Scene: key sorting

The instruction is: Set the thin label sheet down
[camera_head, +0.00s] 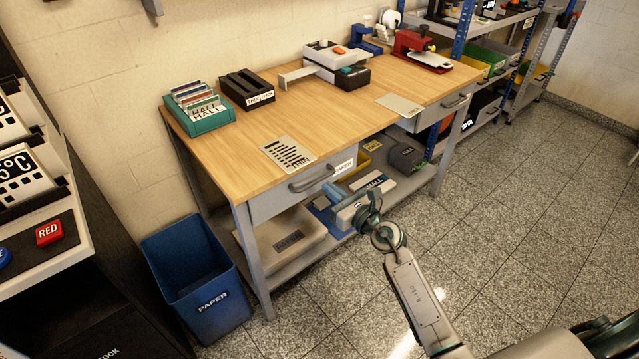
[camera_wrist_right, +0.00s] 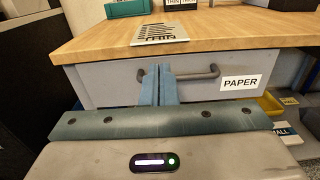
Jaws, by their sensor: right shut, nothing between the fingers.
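A thin pale sheet with black stripes (camera_head: 288,153) lies flat on the wooden table near its front edge, above the drawer labelled PAPER. It also shows in the right wrist view (camera_wrist_right: 160,34). A second thin, plain pale sheet (camera_head: 399,104) lies flat near the front edge further right; I cannot tell which one is the label sheet. My right gripper (camera_head: 329,189) is shut and empty in front of the PAPER drawer. In the right wrist view its fingers (camera_wrist_right: 157,82) overlap the drawer handle (camera_wrist_right: 203,74); contact cannot be told. My left gripper is not in view.
The wooden table (camera_head: 235,150) holds a green card tray (camera_head: 205,122), a black slotted holder (camera_head: 247,101), a white-and-black device (camera_head: 335,65) and a red device (camera_head: 420,52). A blue PAPER bin (camera_head: 200,290) stands front left. The tabletop's middle is clear.

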